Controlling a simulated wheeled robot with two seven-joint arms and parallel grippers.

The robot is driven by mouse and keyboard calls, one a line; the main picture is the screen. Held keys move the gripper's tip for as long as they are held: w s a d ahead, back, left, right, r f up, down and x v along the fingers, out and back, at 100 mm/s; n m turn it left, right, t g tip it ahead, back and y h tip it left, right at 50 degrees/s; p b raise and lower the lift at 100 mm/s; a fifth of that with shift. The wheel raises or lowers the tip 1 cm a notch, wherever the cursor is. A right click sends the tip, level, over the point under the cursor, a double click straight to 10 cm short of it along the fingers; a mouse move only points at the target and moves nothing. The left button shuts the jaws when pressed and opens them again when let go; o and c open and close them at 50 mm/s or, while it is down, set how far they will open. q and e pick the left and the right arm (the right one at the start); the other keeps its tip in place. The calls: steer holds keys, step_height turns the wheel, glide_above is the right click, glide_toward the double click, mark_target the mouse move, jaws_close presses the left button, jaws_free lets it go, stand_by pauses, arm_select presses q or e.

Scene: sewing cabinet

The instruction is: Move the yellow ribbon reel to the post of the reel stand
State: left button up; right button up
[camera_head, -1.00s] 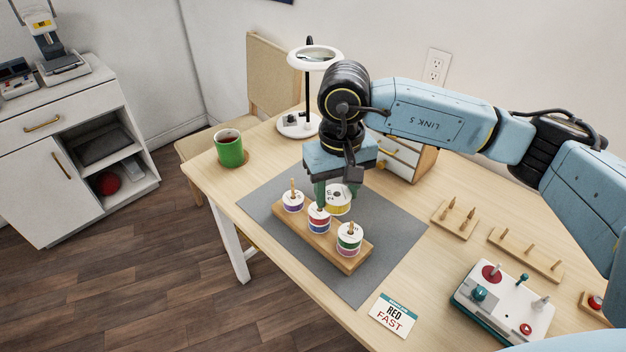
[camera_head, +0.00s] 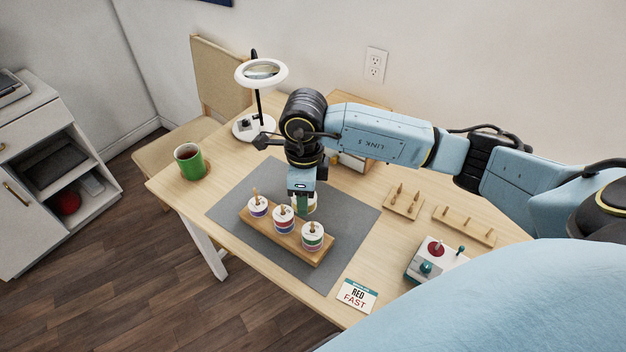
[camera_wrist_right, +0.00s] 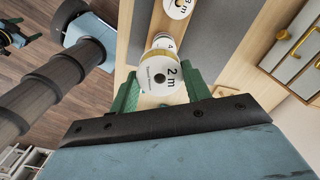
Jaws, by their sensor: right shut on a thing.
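The yellow ribbon reel (camera_wrist_right: 160,76), with a white face marked "2 m", is between the green fingers of my right gripper (camera_wrist_right: 162,90) in the right wrist view. The gripper is shut on it. In the head view my right gripper (camera_head: 303,206) is just behind the reel stand (camera_head: 325,253) and hides most of the yellow reel. The wooden stand carries a purple reel (camera_head: 258,206), a red-and-blue reel (camera_head: 283,219) and a green-and-red reel (camera_head: 312,237), with post tips showing above them. A small green-and-dark shape in the wrist view may be my left gripper (camera_wrist_right: 12,32); its jaws are unclear.
The stand is on a grey mat (camera_head: 235,229). A green mug (camera_head: 190,164) and a magnifier lamp (camera_head: 258,105) are to the left. Pegged wooden blocks (camera_head: 466,227), a control box (camera_head: 424,263) and a "RED FAST" card (camera_head: 357,295) are to the right.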

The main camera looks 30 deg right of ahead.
steer(key=m, duration=0.2)
steer(key=d+m+p, duration=0.1)
steer(key=m, duration=0.1)
steer(key=shift+s+r, duration=0.15)
steer(key=shift+s, duration=0.15)
steer(key=m, duration=0.1)
steer(key=m+p, duration=0.1)
steer(key=shift+s+d+m, duration=0.1)
steer(key=shift+d+m, duration=0.15)
steer(key=shift+m, duration=0.05)
steer(key=b, duration=0.4)
glide_above(313, 223)
step_height(313, 223, down, 5)
steer(key=shift+f, duration=0.15)
steer(key=shift+f, duration=0.1)
steer(key=shift+f+b, duration=0.5)
steer(key=shift+f, duration=0.1)
steer(key=shift+f+b, duration=1.2)
steer(key=shift+f, duration=0.3)
steer(key=o, duration=1)
